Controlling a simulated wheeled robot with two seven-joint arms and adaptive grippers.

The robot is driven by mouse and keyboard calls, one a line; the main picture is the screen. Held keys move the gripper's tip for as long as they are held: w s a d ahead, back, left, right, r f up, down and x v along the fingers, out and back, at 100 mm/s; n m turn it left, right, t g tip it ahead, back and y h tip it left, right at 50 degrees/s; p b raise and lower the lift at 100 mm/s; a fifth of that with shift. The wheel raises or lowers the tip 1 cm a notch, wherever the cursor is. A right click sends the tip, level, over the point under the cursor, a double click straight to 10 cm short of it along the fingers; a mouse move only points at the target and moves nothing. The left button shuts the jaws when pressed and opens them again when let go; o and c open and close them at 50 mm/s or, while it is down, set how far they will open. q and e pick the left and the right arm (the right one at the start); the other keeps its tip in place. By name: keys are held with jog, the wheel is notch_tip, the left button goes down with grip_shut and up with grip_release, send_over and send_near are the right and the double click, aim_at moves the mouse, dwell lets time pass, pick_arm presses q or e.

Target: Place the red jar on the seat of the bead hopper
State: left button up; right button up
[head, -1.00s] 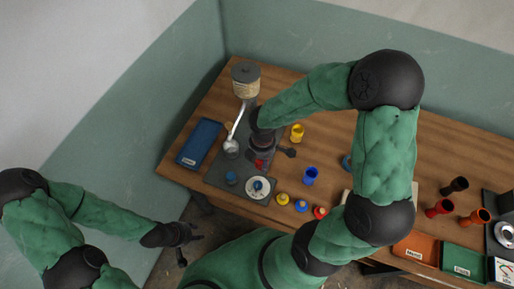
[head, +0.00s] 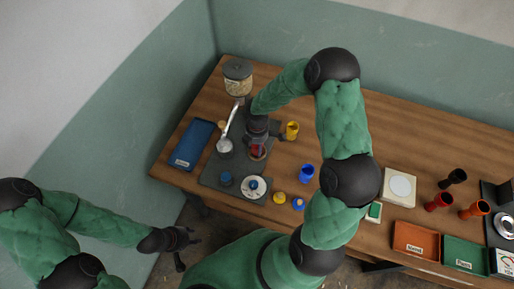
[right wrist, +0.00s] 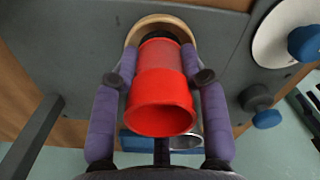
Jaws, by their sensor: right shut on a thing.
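The red jar (head: 258,150) is in my right gripper (head: 258,140) above the dark plate of the bead hopper (head: 238,82). In the right wrist view the jar (right wrist: 160,100) lies between the two purple fingers of the right gripper (right wrist: 160,78), which are shut on its sides. Its wide mouth faces the camera. A pale wooden ring (right wrist: 134,34), seemingly the seat, shows around the jar's far, narrow end; I cannot tell whether they touch. My left gripper (head: 184,248) is empty, off the table's front edge, its fingers apart.
A metal funnel (head: 224,145) under the hopper's chute stands close left of the jar. A white disc with a blue knob (head: 255,187) and a blue tray (head: 194,143) are nearby. A yellow cup (head: 292,130) and blue cup (head: 307,172) stand to the right.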

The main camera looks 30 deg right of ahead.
jog(key=shift+f, duration=0.65)
jog(key=shift+f, duration=0.1)
